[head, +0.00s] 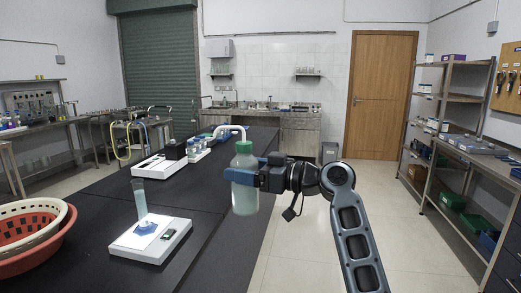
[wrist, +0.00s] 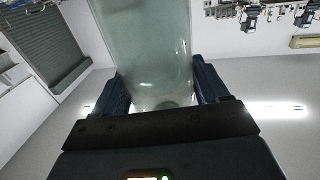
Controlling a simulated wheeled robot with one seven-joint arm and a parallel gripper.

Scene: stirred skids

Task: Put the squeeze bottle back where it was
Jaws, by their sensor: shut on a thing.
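The squeeze bottle (head: 245,197) is pale and translucent, with a green cap and a white bent spout. My gripper (head: 246,176) is shut on its upper body from the right, and the bottle hangs upright at the right edge of the black bench (head: 100,208). Its base seems to be clear of any surface. In the wrist view the bottle (wrist: 150,50) fills the space between the two dark blue fingers of my gripper (wrist: 163,92). Its cap is not visible there.
A white balance (head: 152,240) with a blue item and a tall cylinder (head: 140,198) stands on the near bench. Red and white baskets (head: 30,240) sit at left. Another white device (head: 158,165) and several small bottles stand farther back. Bare black bench lies between them.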

